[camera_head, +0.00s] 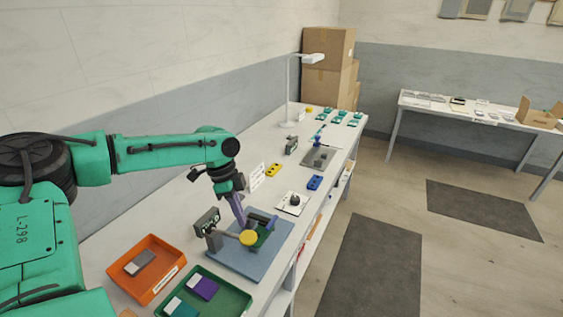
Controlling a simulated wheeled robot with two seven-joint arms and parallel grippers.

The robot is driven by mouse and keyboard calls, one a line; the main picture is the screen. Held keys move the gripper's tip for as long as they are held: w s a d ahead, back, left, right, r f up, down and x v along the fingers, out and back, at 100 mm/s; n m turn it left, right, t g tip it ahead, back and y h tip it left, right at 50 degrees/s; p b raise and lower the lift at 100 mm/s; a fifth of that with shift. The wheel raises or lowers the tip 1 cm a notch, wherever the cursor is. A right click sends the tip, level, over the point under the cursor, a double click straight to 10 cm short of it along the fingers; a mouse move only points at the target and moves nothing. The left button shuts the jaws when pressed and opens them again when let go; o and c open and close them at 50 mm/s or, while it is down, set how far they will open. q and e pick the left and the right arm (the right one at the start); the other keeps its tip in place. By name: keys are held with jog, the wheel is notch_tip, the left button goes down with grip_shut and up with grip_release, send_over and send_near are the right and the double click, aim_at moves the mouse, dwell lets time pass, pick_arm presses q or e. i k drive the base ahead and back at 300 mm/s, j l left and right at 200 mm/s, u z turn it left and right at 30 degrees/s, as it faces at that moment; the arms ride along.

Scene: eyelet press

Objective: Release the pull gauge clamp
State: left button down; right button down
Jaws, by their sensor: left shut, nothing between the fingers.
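The pull gauge (207,221), a dark upright unit with a small display, stands on a blue base plate (228,265) on the near part of the bench. Beside it on the plate are a round yellow knob (248,238) and a green and dark blue clamp part (263,232). My left gripper (243,226) points down over the plate, just above and behind the yellow knob. Its fingers are shut with nothing between them. Whether they touch the clamp, and what the clamp holds, I cannot tell. My right gripper is out of view.
An orange tray (177,262) and a green tray (240,301) with flat pieces stand at the near end.

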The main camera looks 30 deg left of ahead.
aim_at(263, 221)
jog(key=k+l, duration=0.8)
jog(key=l, duration=0.1)
